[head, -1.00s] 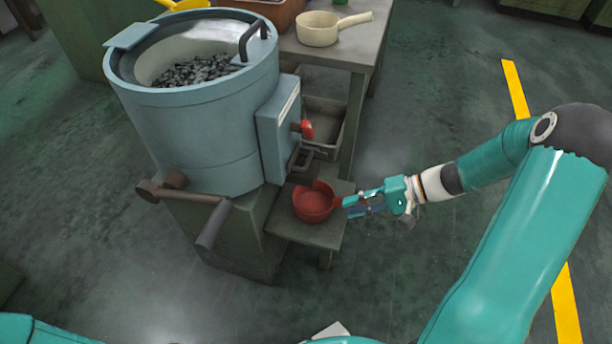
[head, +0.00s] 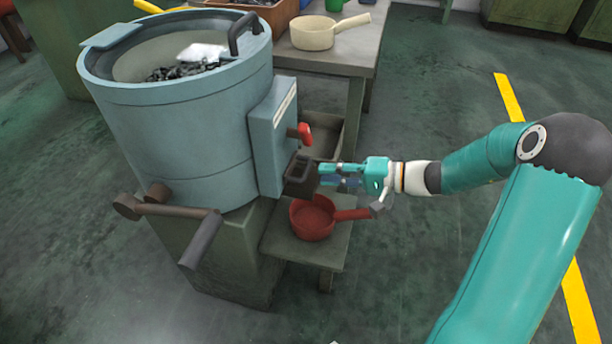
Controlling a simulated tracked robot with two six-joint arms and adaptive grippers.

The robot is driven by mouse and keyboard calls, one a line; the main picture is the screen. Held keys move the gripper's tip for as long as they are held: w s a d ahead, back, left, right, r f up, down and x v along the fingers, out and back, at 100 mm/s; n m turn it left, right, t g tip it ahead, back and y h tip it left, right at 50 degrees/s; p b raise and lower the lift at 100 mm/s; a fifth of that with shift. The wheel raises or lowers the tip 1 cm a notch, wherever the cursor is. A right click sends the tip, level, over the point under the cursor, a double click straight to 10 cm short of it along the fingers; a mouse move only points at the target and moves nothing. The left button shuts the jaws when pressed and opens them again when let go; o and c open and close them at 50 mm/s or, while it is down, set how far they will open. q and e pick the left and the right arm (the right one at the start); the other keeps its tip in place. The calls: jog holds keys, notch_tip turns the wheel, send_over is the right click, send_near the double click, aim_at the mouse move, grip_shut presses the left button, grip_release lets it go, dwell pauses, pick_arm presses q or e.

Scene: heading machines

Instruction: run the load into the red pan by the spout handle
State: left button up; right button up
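The blue-grey drum (head: 185,130) holds a load of dark pieces (head: 180,70), with a white patch on top. A red spout handle (head: 305,133) sticks out from the box on its right side, above the dark spout (head: 299,175). The red pan (head: 312,219) sits on the low stand below the spout and looks empty, its handle pointing right. My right gripper (head: 328,174) is above the pan handle, its fingers pointing left at the spout and below the red handle. A gap shows between the fingers. Contact with the spout is unclear. My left gripper is out of view.
A brown crank (head: 180,210) sticks out at the drum's lower left. A table (head: 345,62) behind carries a cream pan (head: 320,33) and a brown crate. The low stand (head: 310,250) has little bare room.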

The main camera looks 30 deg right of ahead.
aim_at(306, 172)
jog(key=x, duration=0.6)
jog(key=shift+b, duration=0.4)
jog(key=shift+c, duration=0.2)
jog(key=shift+f, duration=0.1)
grip_shut()
